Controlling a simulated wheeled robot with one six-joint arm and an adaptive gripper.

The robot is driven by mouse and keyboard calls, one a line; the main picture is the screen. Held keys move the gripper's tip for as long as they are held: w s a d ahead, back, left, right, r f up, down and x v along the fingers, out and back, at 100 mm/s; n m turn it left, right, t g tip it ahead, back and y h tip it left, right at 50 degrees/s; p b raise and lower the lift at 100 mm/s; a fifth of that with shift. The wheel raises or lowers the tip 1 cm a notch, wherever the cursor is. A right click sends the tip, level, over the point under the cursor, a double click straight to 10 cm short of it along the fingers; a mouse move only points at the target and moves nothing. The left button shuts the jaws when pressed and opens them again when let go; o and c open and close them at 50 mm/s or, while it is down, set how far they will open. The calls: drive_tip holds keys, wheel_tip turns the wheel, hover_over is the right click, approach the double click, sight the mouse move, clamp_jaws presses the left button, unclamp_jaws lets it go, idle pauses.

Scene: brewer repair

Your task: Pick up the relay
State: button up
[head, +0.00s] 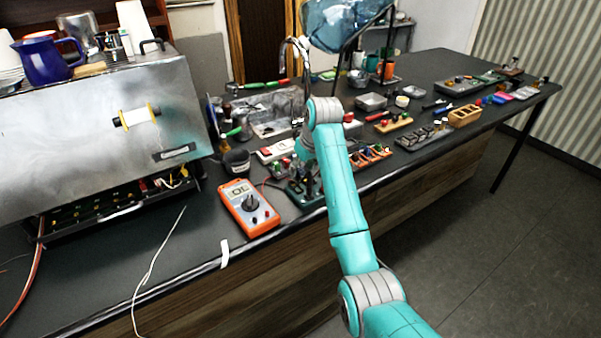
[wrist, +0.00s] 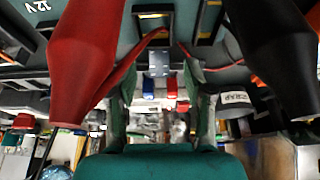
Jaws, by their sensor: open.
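My gripper (wrist: 160,76) is open in the wrist view, with one finger on each side of the picture's middle. A small blue-grey block (wrist: 159,71), which looks like the relay, shows in the gap between the fingertips. I cannot tell whether either finger touches it. In the head view, my arm reaches down to the crowded front part of the bench, and its links hide most of the gripper there. The relay cannot be made out in the head view.
A large red cone-shaped part (wrist: 88,55) and a black one (wrist: 275,55) flank the gripper closely. An orange multimeter (head: 249,207) lies left of the arm. The opened metal brewer (head: 90,135) stands farther left. Several small parts trays (head: 425,135) line the bench at right.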

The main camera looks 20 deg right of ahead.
drive_tip(key=shift+x, duration=1.35)
clamp_jaws()
drive_tip(key=shift+r, duration=0.1)
wheel_tip(320, 180, up, 10)
drive_tip(key=shift+f, duration=0.1)
